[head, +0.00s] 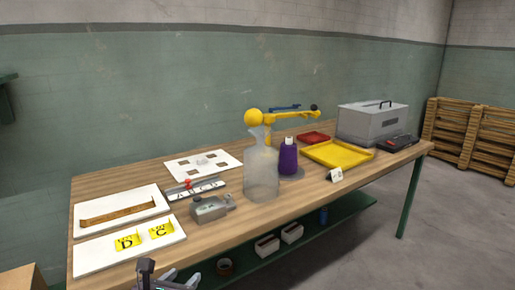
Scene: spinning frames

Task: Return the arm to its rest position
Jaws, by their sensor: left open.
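My left gripper (166,274) shows at the bottom edge of the head view, left of centre. Only its end is in the picture. It is open, with nothing seen between its fingers. It is in front of the near edge of the wooden-topped table (317,205), close to a white board (95,256) with yellow cards marked D and C. The rest of my left arm is out of the picture. My right gripper is not in view.
The table holds a grey metal device (211,209), a clear glass bottle (261,176), a purple spool (288,158), a yellow stand (285,117), a yellow tray (338,153) and a grey case (371,123). A green shelf (340,211) is below.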

